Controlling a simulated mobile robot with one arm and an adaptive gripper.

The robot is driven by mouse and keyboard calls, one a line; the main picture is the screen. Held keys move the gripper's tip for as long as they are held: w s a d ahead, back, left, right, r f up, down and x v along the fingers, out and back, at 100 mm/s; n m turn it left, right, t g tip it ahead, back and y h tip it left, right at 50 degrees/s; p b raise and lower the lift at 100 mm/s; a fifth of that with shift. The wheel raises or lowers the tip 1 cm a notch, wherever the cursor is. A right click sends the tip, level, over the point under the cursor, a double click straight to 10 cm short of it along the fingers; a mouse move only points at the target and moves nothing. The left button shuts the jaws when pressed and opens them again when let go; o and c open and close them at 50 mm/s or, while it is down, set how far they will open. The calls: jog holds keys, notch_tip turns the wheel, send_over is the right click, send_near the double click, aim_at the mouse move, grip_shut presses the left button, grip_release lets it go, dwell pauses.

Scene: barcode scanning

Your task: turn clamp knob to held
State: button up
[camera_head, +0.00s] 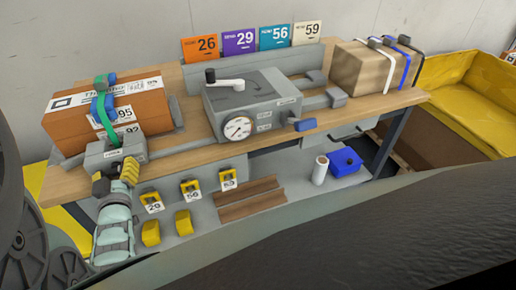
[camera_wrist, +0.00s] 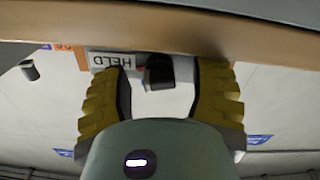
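A grey clamp block (camera_head: 98,156) stands at the left front of the bench, before an orange-brown parcel (camera_head: 72,122) with green and blue straps. In the wrist view, a dark knob (camera_wrist: 158,72) sticks out beside a white label (camera_wrist: 112,61) reading HELD, seen upside down. My gripper (camera_head: 115,179) is at the front of the clamp block. In the wrist view my gripper (camera_wrist: 160,82) has its yellow ridged fingers apart, one on each side of the knob, with gaps showing. The head view does not clearly show the knob or its turn.
A grey machine (camera_head: 258,100) with a crank and dial stands mid-bench. A strapped box (camera_head: 360,68) is at the right. Numbered cards (camera_head: 240,42) stand at the back. Yellow tagged pieces (camera_head: 190,188), a white cylinder (camera_head: 320,170) and a blue box (camera_head: 345,161) sit on the lower shelf.

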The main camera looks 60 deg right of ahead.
grip_shut()
jog(key=shift+f+m+b, duration=0.2)
jog(key=shift+m+b, duration=0.2)
jog(key=shift+b, duration=0.1)
jog(key=shift+r+m+b, duration=0.1)
jog(key=shift+m+b, duration=0.5)
jog(key=shift+m, duration=0.6)
grip_release()
jog(key=shift+r, duration=0.1)
